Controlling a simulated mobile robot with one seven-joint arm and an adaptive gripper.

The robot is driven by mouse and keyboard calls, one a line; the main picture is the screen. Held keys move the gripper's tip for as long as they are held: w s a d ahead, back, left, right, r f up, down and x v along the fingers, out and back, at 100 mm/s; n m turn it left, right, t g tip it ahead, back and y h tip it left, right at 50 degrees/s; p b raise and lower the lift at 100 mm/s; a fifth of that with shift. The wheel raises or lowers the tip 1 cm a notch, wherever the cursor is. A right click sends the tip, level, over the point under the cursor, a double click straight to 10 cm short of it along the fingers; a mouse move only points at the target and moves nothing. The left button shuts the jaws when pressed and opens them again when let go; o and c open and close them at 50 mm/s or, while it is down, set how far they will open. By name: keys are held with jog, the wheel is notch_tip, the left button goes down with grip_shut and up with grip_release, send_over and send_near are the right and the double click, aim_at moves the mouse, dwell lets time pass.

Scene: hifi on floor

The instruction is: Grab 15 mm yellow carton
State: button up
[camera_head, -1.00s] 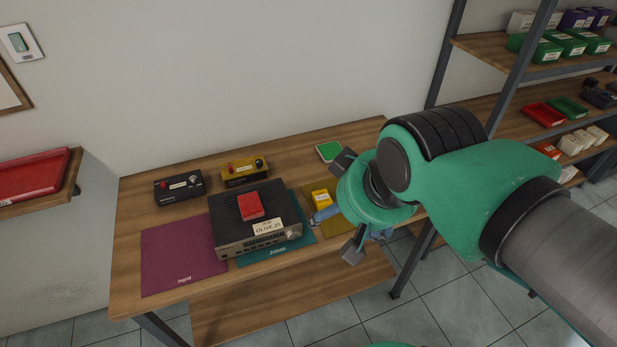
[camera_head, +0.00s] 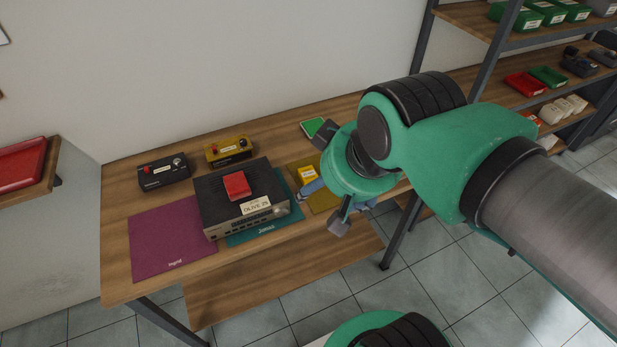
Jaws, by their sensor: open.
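A small yellow carton (camera_head: 306,173) with a white label lies on an olive-yellow mat (camera_head: 325,197) at the right part of the wooden table. My gripper (camera_head: 332,182) is just to the right of the carton in the picture, with its jaws spread apart and nothing seen between them. The gripper hides part of the mat. I cannot tell its height above the table.
A blue object (camera_head: 312,187) lies close by the carton. A hi-fi unit (camera_head: 240,205) with a red box (camera_head: 236,185) on top stands left on a teal mat (camera_head: 283,223). A green box (camera_head: 312,128) lies behind. Black (camera_head: 163,172) and yellow (camera_head: 228,149) control boxes stand at the back left.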

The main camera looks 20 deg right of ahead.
jog(key=n+g+p, duration=0.6)
jog(key=n+p, duration=0.1)
jog(key=n, duration=1)
send_over(308, 174)
notch_tip(308, 174, down, 19)
jog(key=shift+d+f, duration=0.1)
jog(key=shift+f, duration=0.05)
jog(key=shift+f, duration=4.3)
